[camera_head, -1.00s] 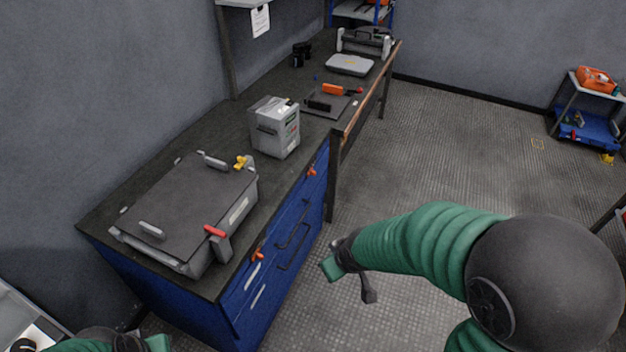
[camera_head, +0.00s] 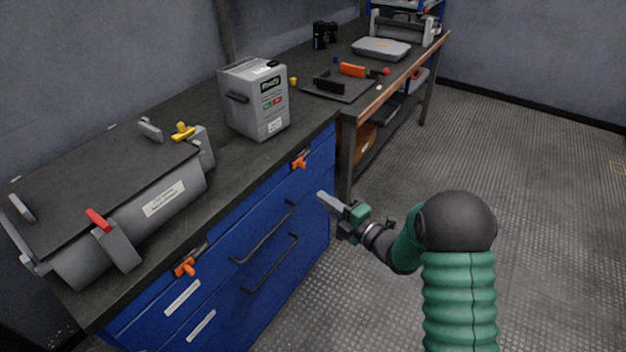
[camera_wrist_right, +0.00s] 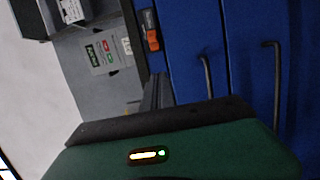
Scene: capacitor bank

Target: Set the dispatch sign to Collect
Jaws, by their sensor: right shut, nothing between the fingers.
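A grey box (camera_head: 257,98) with a side handle stands on the dark bench top. Its front bears a dark display with green lettering, which looks like "Ready", above small green and red buttons (camera_head: 272,102); I take it for the dispatch sign. The same box shows sideways in the right wrist view (camera_wrist_right: 95,75). My right gripper (camera_head: 324,199) is shut and empty, in front of the blue drawers, lower than the box and to its right, apart from both. My left gripper is not in view.
A large grey case (camera_head: 120,200) with red and yellow latches lies left of the box. Blue drawers (camera_head: 235,240) have black handles and orange latches (camera_head: 299,162). A dark tray (camera_head: 338,88) with an orange tool lies beyond the box. The floor at right is clear.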

